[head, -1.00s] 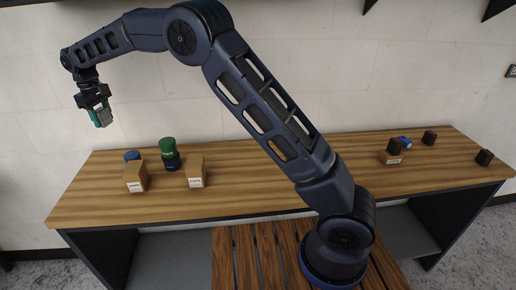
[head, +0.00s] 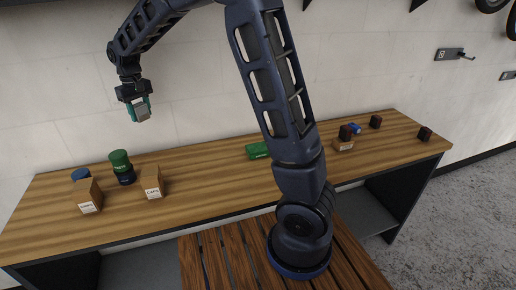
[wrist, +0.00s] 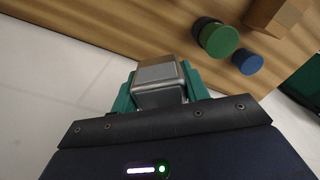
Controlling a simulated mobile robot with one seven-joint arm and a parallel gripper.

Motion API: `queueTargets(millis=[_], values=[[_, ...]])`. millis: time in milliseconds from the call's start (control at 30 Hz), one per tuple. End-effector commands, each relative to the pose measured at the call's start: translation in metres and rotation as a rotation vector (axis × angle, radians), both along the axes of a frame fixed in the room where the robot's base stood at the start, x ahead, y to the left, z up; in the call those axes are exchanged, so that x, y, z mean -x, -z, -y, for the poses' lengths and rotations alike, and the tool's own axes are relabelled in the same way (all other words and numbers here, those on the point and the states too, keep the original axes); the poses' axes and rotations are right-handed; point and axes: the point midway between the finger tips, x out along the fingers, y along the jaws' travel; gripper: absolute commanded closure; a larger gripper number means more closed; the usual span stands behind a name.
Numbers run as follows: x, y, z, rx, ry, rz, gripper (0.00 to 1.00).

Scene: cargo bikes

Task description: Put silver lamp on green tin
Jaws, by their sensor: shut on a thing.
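The silver lamp (wrist: 160,84) is a small silver-grey block held between the teal fingers of my gripper (wrist: 158,92). In the head view the lamp (head: 142,114) hangs in my gripper (head: 140,107) high above the bench, a little right of the green tin. The green tin (head: 119,158) is a round tin on top of a dark tin (head: 125,177) at the left of the bench. In the wrist view the green tin (wrist: 222,42) shows its round top, up and right of the lamp and apart from it.
A blue round thing (head: 81,174) and two brown boxes (head: 90,195) (head: 152,181) stand close around the tins. A green block (head: 257,150) lies mid-bench. Several small dark blocks and a blue thing (head: 354,128) are at the right. The wooden bench (head: 210,172) has bare room between.

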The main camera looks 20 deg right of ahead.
Motion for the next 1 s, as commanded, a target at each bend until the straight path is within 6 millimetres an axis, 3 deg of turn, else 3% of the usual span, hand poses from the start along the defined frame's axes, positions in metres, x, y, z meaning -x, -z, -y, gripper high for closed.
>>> queueTargets(millis=[1000], values=[[0.005,-0.01,0.241,0.004,0.308,0.006,0.78]])
